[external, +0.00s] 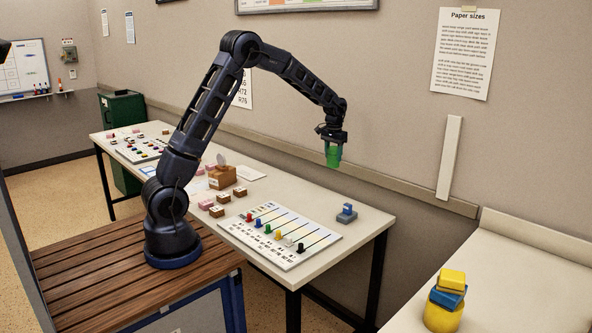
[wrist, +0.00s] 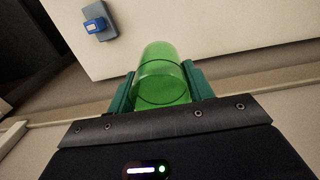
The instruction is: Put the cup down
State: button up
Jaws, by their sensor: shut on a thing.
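The cup is green and see-through. In the external view the cup (external: 333,157) hangs in the air, high above the far right part of the long white table (external: 372,222). In the wrist view the cup (wrist: 160,72) sits between the two teal fingers of my gripper (wrist: 161,88), which is shut on it. In the external view my gripper (external: 334,139) points down with the cup at its lower end. The table top (wrist: 215,30) shows beyond the cup in the wrist view.
A grey-blue block-like object (external: 346,214) stands on the table's right end; it also shows in the wrist view (wrist: 96,25). A white board with coloured sliders (external: 280,235) lies left of it. Yellow and blue pieces (external: 446,300) are stacked on the right counter. The wall is close behind.

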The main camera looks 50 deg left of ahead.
notch_tip(320, 180, down, 18)
jog(key=shift+f, duration=0.15)
dwell(0.5)
jog(key=shift+f, duration=0.15)
jog(key=o, duration=1)
jog(key=shift+c, duration=0.2)
